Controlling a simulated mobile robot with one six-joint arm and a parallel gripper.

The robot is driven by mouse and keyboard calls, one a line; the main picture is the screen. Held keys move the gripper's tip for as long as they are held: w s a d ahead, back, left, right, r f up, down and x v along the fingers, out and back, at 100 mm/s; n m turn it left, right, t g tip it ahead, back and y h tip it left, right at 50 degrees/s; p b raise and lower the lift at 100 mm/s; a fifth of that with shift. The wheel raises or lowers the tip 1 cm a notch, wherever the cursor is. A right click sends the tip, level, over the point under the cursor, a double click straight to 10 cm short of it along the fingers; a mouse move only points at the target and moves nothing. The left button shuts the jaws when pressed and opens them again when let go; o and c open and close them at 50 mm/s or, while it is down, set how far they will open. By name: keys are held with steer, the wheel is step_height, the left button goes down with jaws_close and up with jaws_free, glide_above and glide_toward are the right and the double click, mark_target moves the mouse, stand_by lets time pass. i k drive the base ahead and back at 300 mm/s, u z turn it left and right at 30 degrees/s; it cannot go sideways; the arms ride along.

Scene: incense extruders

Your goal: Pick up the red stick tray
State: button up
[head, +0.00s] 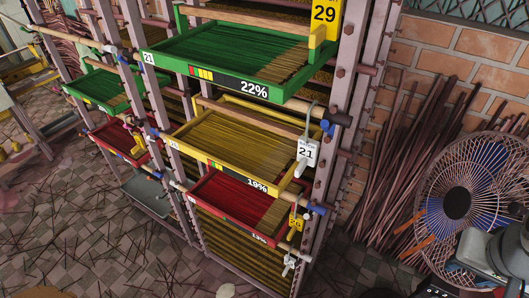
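A red stick tray (193,199) filled with dark red sticks rests low on the near rack, below the yellow tray (199,154). Its front carries a small percentage label, hard to read. A second red tray (131,157) sits further left on the rack, partly hidden by posts. My gripper (413,236) is at the lower right, in front of the fan. Its two orange fingers are apart with nothing visible between them, and it is well to the right of the near red tray.
A green tray (225,78) marked 22% sits above the yellow one. Pale rack posts (338,125) and jutting bar ends stand beside the trays. A standing fan (458,199) and leaning sticks (408,150) fill the right. The tiled floor (95,245) at left has scattered sticks.

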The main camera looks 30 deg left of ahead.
mark_target(258, 213)
steer(key=u, duration=0.2)
steer(key=k, duration=1.5)
steer(key=u, duration=0.85)
steer(key=i, duration=1)
steer(key=u, duration=0.05)
